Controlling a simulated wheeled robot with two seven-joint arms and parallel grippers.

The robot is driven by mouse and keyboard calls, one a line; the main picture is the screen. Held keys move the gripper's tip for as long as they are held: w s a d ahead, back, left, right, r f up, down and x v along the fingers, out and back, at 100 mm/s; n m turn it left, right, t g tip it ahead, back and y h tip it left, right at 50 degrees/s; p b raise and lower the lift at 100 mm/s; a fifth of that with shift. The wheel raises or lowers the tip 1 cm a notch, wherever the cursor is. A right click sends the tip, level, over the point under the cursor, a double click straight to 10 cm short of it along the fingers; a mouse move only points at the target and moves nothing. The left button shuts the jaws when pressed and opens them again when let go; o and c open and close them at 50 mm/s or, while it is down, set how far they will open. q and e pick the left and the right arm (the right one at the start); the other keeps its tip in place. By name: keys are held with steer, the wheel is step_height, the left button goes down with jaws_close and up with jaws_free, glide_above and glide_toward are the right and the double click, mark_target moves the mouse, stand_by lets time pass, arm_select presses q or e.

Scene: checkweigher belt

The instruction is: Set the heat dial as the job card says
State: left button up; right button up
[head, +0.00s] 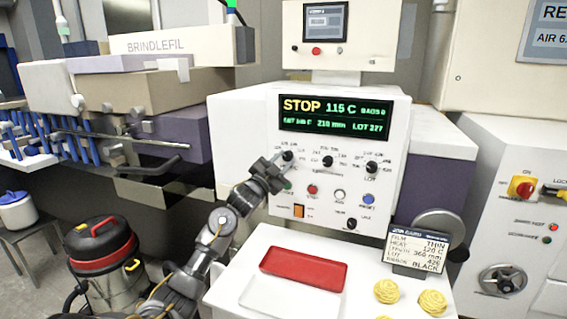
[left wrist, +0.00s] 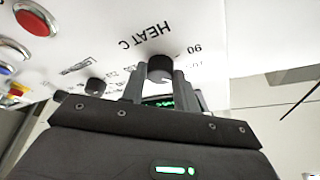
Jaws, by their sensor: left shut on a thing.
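The heat dial (head: 288,155) is a small black knob at the left of the white control panel. My left gripper (head: 280,161) is shut on it. In the left wrist view the dial (left wrist: 160,66) sits between the two fingertips (left wrist: 158,80), beside the upside-down label "HEAT C". The dial's pointer is hidden. The job card (head: 417,250) stands at the right of the front ledge and reads heat 120 C, film thin, lot 426, black. The screen (head: 336,115) shows STOP and 115 C; its smaller set value is blurred. My right gripper is out of view.
Other black knobs, a length dial (head: 328,161) and a lot dial (head: 372,167), are to the right. Red (head: 312,190), white and blue buttons lie below. A red tray (head: 303,268) and yellow coils (head: 387,291) lie on the ledge.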

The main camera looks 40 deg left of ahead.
arm_select(q)
steer(key=m+h, duration=0.1)
steer(key=m, duration=0.2)
steer(key=m+g, duration=0.1)
steer(key=m, duration=0.1)
steer(key=shift+a+r+m+h, duration=0.15)
steer(key=shift+m+h, duration=0.25)
steer(key=shift+g, duration=0.3)
steer(key=o, duration=1)
steer(key=shift+c, duration=0.2)
steer(key=shift+s, duration=0.1)
steer(key=shift+s, duration=0.25)
steer(key=s+f+b, duration=0.1)
steer(key=s+b, duration=0.3)
steer(key=s, duration=0.6)
steer(key=shift+a+f, duration=0.15)
steer(key=shift+f, duration=0.15)
